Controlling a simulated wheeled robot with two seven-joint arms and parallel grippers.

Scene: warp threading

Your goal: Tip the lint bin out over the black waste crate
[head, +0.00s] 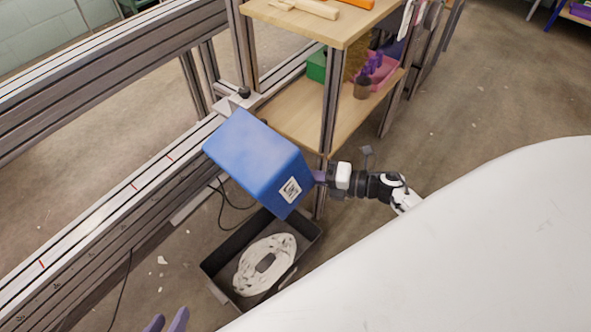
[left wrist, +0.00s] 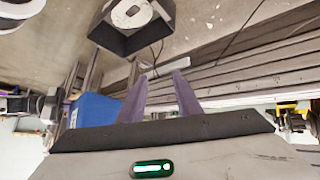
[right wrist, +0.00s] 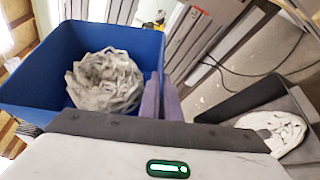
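The blue lint bin (head: 258,158) is in the air, tilted, above the far side of the black waste crate (head: 232,243). A printed code label shows on it in the head view. The right wrist view shows into the bin (right wrist: 30,75), where a crumpled grey lint clump (right wrist: 105,82) lies. My right gripper (head: 320,177) is shut on the bin's wall, with its fingers either side of it in the right wrist view (right wrist: 160,95). My left gripper (head: 167,320) is open and empty at the bottom edge; its parted fingers show in the left wrist view (left wrist: 157,85).
A whitish ring-shaped thing (head: 258,277) with a dark centre lies in the crate. A metal rail frame (head: 110,200) runs along the left. A wooden shelf unit (head: 290,115) with tools and pots stands behind the bin. Cables lie on the floor by the crate.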

